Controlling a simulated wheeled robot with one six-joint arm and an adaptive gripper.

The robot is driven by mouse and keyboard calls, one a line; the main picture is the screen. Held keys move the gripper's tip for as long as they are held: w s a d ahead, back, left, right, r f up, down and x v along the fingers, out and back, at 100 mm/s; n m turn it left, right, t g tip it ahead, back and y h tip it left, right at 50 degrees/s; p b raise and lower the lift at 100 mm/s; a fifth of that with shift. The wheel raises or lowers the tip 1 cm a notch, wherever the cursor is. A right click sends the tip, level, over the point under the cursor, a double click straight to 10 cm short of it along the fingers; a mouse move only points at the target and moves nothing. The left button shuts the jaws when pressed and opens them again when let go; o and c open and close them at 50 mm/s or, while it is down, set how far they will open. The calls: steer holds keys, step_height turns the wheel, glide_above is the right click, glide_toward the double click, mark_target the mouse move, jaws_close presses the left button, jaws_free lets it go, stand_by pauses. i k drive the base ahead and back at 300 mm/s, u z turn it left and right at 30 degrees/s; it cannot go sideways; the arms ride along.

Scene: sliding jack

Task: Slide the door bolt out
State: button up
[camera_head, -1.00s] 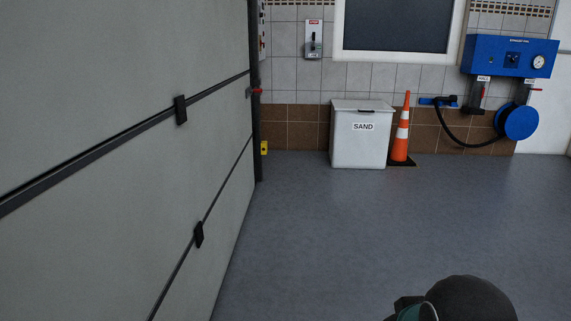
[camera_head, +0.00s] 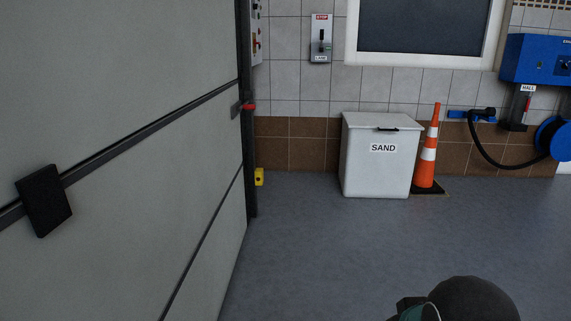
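The door bolt appears to be the small part with a red end (camera_head: 248,106) at the right edge of the large grey door (camera_head: 120,110), by the dark door post. It is small in the view, and how far it is slid cannot be made out. A dark rounded part of my own arm shows at the bottom right. My gripper's fingers are not in view.
A white sand bin (camera_head: 378,165) and an orange and white cone (camera_head: 429,150) stand along the back wall. A yellow block (camera_head: 259,177) sits low by the post. A black bracket (camera_head: 44,201) juts from the door. The grey floor (camera_head: 330,255) ahead is clear.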

mark_target(244, 106)
steer(key=i, duration=3.05)
steer(key=u, duration=0.05)
